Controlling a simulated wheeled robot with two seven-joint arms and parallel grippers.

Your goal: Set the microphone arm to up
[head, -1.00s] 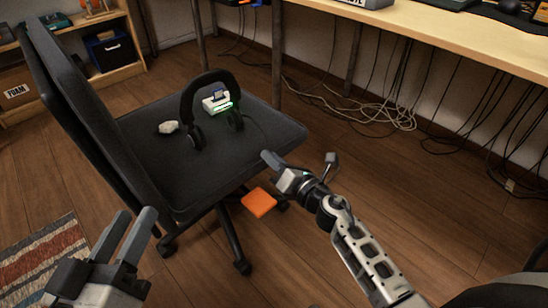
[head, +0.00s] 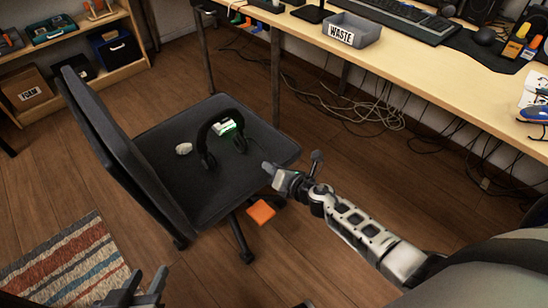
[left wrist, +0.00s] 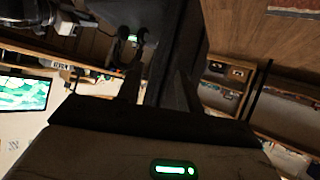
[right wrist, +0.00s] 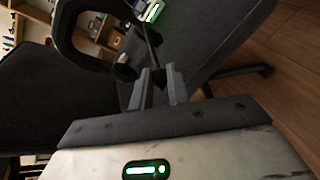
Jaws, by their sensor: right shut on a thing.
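A black headset (head: 206,150) stands on the seat of the black office chair (head: 160,142). Its thin microphone arm (right wrist: 152,42) runs down from one ear cup in the right wrist view, ending between my right fingertips. My right gripper (head: 268,168) is at the seat's right edge, shut on the microphone arm; its fingertips (right wrist: 160,80) hide the arm's end. The headset also shows in the left wrist view (left wrist: 140,42). My left gripper (head: 146,284) is open and empty at the bottom left, well away from the headset.
A white device with a green light (head: 224,127) and a small white object (head: 183,148) lie on the seat. The chair's backrest (head: 118,150) rises at the left. The desk (head: 420,80) with a waste tray (head: 352,30) is behind. An orange square (head: 261,212) shows below the seat.

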